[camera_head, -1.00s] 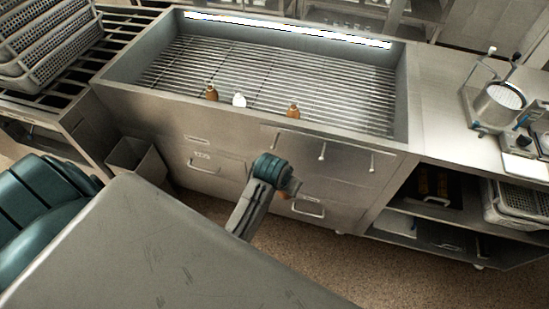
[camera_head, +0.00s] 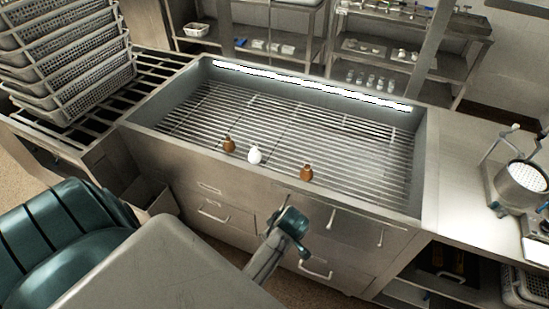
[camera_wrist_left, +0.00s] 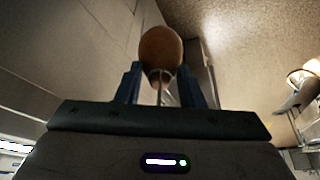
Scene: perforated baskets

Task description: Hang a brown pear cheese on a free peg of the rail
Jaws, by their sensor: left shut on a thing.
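My left gripper (camera_head: 288,230) is in front of the counter's drawer front, just below the left part of the rail. In the left wrist view my left gripper (camera_wrist_left: 160,78) is shut, with a brown pear cheese (camera_wrist_left: 160,47) at its fingertips. A thin pale strand shows between the fingers, below the cheese. The held cheese is hidden in the head view. The rail's pegs (camera_head: 332,217) and (camera_head: 380,236) look bare; the left end is partly hidden by my gripper. Two brown pear cheeses (camera_head: 229,144) and (camera_head: 306,172) and a white one (camera_head: 254,156) stand on the grate.
The sunken grate basin (camera_head: 422,165) has high metal walls. Stacked perforated baskets (camera_head: 75,75) stand at the left. A pot (camera_head: 524,178) stands on the right counter. Drawers with protruding handles (camera_head: 315,271) lie below the rail. Open shelves stand behind the basin.

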